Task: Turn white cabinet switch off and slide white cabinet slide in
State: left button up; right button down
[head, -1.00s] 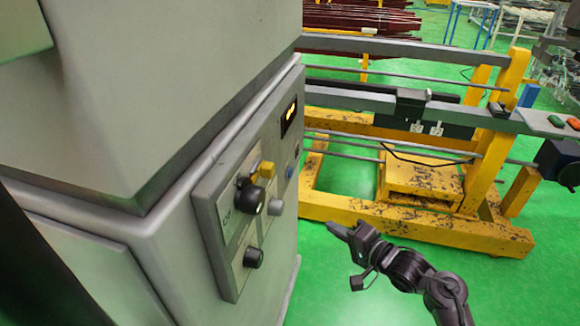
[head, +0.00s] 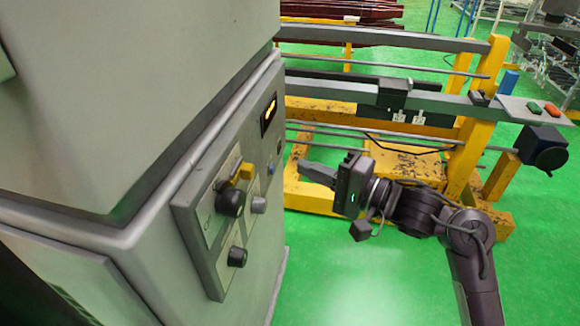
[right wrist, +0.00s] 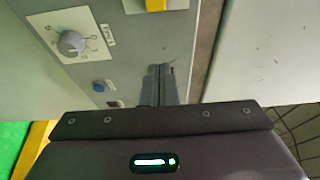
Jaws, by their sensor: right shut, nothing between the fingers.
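The white cabinet (head: 110,120) fills the left of the head view. Its slanted control panel (head: 215,262) carries a black knob with a yellow handle (head: 236,180), a second black knob (head: 237,257), a small grey knob (head: 258,205) and a lit orange display (head: 269,112). My right gripper (head: 304,168) is shut and empty, to the right of the panel and apart from it, pointing left. In the right wrist view its closed fingers (right wrist: 162,84) show before the panel, with a grey rotary knob (right wrist: 71,43), a blue button (right wrist: 99,87) and a yellow part (right wrist: 156,5) beyond. My left gripper is not in view.
A yellow frame (head: 466,150) with grey rails stands behind my right arm. A box with green and red buttons (head: 535,108) sits at its right end. The green floor (head: 340,280) in front of it is clear.

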aim_at(243, 175)
jog(key=p+x, duration=0.1)
jog(key=x, duration=0.7)
jog(key=shift+w+a+r+p, duration=0.15)
jog(key=shift+w+a+p, duration=0.1)
jog(key=shift+a+p, duration=0.05)
jog(key=s, duration=0.1)
jog(key=s+a, duration=0.1)
jog(key=s+p, duration=0.1)
jog(key=shift+s+a+f, duration=0.2)
jog(key=shift+s+a, duration=0.05)
jog(key=shift+s, duration=0.05)
